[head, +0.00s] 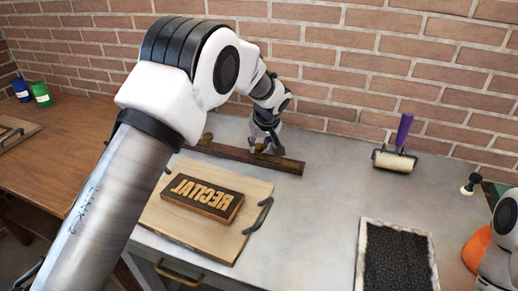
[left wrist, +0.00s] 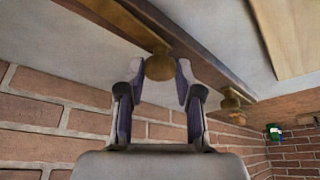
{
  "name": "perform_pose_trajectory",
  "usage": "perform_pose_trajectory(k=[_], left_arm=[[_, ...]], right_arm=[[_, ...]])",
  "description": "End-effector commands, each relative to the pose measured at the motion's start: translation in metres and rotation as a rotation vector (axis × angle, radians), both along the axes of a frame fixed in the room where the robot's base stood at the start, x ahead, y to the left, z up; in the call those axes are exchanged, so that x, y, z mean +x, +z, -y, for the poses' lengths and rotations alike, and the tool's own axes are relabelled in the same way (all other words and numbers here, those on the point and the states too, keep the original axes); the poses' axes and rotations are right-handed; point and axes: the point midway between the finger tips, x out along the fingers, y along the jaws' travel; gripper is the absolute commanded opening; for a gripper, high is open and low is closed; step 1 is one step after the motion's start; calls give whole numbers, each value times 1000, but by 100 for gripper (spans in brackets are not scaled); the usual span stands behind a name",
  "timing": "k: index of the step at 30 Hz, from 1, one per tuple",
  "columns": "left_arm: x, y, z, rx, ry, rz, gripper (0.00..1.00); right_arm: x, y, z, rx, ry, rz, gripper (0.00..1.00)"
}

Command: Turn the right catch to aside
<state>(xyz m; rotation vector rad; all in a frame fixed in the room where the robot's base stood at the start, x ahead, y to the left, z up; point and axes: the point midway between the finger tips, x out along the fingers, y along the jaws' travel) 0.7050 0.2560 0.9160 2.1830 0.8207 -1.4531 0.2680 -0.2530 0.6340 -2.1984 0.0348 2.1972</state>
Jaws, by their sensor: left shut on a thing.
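A dark wooden bar (head: 235,154) lies at the back of the grey table, behind the type board, with brass knobs along it that look like the catches. My left gripper (head: 266,146) reaches down to the bar's right end. In the left wrist view, its fingers (left wrist: 160,80) are shut on the right brass catch (left wrist: 159,66), one on each side. The left catch (head: 207,137) is free; it also shows in the left wrist view (left wrist: 231,103). The right catch's turn is hard to tell. My right gripper is not in view.
A wooden board (head: 190,232) with a black handle holds a block of mirrored letters (head: 203,197) in front of the bar. A purple-handled roller (head: 395,160) and a framed dark slab (head: 397,262) lie to the right. A brick wall stands close behind.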

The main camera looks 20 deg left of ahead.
Motion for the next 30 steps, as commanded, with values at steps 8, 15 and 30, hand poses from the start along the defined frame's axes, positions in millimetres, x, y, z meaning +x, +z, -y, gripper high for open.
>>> perform_pose_trajectory(k=[8, 15, 30], left_arm=[[-1, -4, 1, 0, 100, -8, 0], [-2, -4, 1, -1, 121, -8, 0], [-1, -2, 1, -1, 119, -6, 59]], right_arm=[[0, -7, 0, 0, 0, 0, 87], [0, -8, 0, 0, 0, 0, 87], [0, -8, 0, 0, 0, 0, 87]])
